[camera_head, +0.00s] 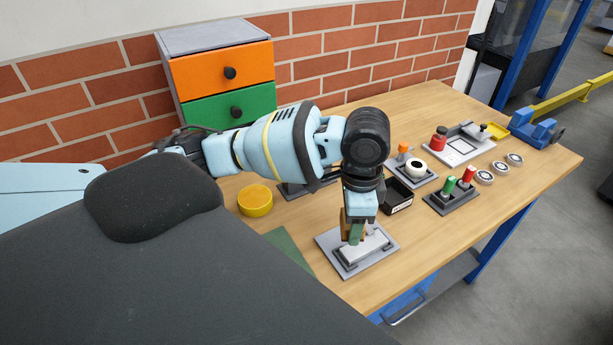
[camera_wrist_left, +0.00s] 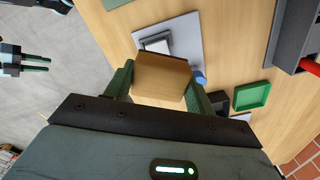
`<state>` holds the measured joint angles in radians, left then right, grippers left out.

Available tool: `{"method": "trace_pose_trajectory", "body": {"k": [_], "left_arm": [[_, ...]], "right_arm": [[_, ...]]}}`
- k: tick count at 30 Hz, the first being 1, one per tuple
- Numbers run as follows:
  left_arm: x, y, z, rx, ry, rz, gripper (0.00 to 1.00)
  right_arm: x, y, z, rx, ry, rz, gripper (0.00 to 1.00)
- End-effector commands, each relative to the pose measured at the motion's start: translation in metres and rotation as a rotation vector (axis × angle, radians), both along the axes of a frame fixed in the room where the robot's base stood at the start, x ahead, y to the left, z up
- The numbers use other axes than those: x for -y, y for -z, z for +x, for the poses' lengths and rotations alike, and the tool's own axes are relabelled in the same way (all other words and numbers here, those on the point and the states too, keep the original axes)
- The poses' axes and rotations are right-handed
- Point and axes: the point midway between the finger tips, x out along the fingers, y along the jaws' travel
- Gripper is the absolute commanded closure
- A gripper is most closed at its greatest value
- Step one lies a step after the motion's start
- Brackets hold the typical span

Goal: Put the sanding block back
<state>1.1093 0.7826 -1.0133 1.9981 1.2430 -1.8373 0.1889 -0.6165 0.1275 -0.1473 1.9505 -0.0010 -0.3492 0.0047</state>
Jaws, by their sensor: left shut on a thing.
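My left gripper (camera_head: 355,236) is shut on the tan sanding block, which shows between its green fingers in the left wrist view (camera_wrist_left: 162,78). In the head view only a brown sliver of the block shows beside the fingers. The gripper points down over a grey base plate (camera_head: 329,240) with a light raised part on it. The plate also shows beyond the block in the left wrist view (camera_wrist_left: 184,32). I cannot tell whether the block touches the plate. My right gripper (camera_wrist_left: 40,63) shows small at the left wrist view's left edge, its fingers apart and empty.
A black tray (camera_head: 399,198) stands just behind the plate. A yellow round tin (camera_head: 255,201) and a green mat (camera_head: 287,246) lie to the left. Several fixtures stand to the right, including one with green and red pegs (camera_head: 453,201). The table's front edge is close to the plate.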

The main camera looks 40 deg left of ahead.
Motion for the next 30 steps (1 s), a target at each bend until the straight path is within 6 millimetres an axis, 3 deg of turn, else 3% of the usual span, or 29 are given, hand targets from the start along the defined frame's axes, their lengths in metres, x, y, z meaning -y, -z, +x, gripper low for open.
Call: {"method": "trace_pose_trajectory", "body": {"k": [9,15,30], "left_arm": [[0.005,0.002,-0.01,0.0,-0.563,-0.001,0.67],[0.007,0.003,-0.014,-0.002,-0.791,-0.002,0.67],[0.008,0.003,-0.015,-0.002,-0.869,-0.003,0.67]], "right_arm": [[0.0,0.0,0.0,0.0,0.0,0.0,0.64],[0.0,0.0,0.0,0.0,0.0,0.0,0.64],[0.0,0.0,0.0,0.0,0.0,0.0,0.64]]}}
